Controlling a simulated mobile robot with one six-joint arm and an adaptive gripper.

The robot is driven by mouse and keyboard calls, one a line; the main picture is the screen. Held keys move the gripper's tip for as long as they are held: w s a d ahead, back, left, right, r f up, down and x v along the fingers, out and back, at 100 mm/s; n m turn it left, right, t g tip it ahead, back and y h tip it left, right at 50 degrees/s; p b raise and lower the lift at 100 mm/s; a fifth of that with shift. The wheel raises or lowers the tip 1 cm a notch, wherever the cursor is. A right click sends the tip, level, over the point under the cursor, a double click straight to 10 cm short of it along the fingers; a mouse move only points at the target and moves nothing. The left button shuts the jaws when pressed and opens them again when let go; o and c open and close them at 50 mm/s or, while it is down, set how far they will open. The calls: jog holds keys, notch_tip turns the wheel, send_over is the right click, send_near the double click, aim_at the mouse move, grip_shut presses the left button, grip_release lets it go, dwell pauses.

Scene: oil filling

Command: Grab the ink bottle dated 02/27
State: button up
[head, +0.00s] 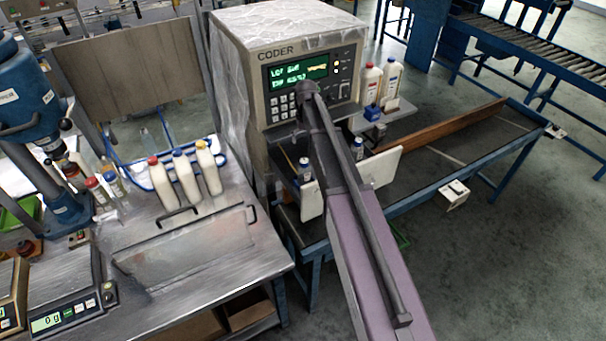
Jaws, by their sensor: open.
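Two white bottles stand on a small side shelf at the coder's right: one with a red band (371,86) and one with a blue band (391,80). No label date on any bottle is readable, so I cannot tell which is dated 02/27. My arm reaches up across the coder's front.
The coder (290,45) has a lit green display, its text partly legible. The steel bench (240,255) at left holds several white bottles and scales. Open floor lies at right.

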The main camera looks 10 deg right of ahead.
aim_at(304, 161)
jog(key=shift+f, duration=0.1)
notch_tip(304, 161, down, 8)
jog(key=b, duration=0.8)
jog(key=shift+f+b, duration=0.2)
jog(key=shift+b, duration=0.1)
jog(key=shift+f, duration=0.1)
jog(key=shift+a+f+b, duration=0.2)
jog(key=shift+f+b, duration=2.3)
jog(key=shift+b, duration=0.1)
jog(key=c, duration=1)
